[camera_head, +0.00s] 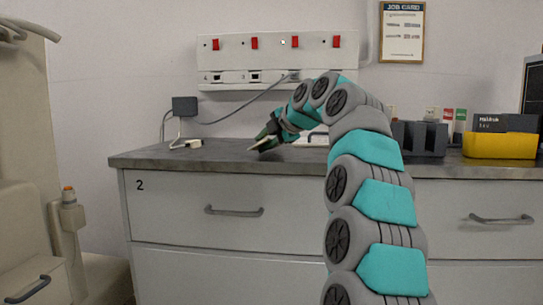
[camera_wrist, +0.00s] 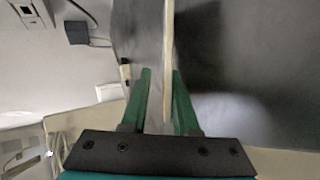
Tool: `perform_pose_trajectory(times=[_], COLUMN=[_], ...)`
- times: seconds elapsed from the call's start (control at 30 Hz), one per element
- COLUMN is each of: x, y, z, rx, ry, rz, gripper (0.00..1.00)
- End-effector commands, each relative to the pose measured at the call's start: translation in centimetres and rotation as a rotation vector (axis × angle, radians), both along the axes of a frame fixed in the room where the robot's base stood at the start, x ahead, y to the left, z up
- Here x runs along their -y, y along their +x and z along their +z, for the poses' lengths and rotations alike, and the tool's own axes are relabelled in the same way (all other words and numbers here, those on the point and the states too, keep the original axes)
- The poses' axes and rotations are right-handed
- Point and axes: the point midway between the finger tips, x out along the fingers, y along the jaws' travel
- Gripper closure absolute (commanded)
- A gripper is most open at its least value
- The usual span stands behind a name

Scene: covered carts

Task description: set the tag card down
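The tag card (camera_wrist: 168,50) is a thin pale strip seen nearly edge-on in the wrist view, running up past my fingertips. In the head view the card (camera_head: 262,144) is a small pale sliver, tilted, low over the left part of the grey counter (camera_head: 150,158). My gripper (camera_wrist: 161,72) has its two green fingers on either side of the card. The card lies close to the right finger, and a gap shows between it and the left finger. In the head view my gripper (camera_head: 268,138) is small and dark. Whether the card touches the counter is unclear.
A black adapter (camera_head: 185,106) and a white plug (camera_head: 187,144) with cables are left of my gripper. A panel with red switches (camera_head: 275,60) hangs behind. A dark rack (camera_head: 420,137) and a yellow bin (camera_head: 500,146) stand at the right. The counter's front left is clear.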

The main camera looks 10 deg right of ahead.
Motion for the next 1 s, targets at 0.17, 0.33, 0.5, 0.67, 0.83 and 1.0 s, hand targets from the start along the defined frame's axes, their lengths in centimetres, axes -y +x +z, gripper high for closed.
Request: perform_pose_trajectory(times=[0.17,0.33,0.5,0.67,0.83,1.0], x=[0.1,0.7,1.4,2.1,2.8,3.1], y=[-0.2,-1.3,-2.9,-4.2,-5.6,-6.3], z=[0.2,0.9,1.8,2.6,3.5,3.8], rx=[0.001,0.004,0.003,0.002,0.002,-0.001], ry=[0.000,0.001,0.001,0.000,0.000,0.000], rz=[0.000,-0.002,-0.001,-0.001,-0.001,0.000], gripper=[0.72,0.72,0.72,0.72,0.72,0.72])
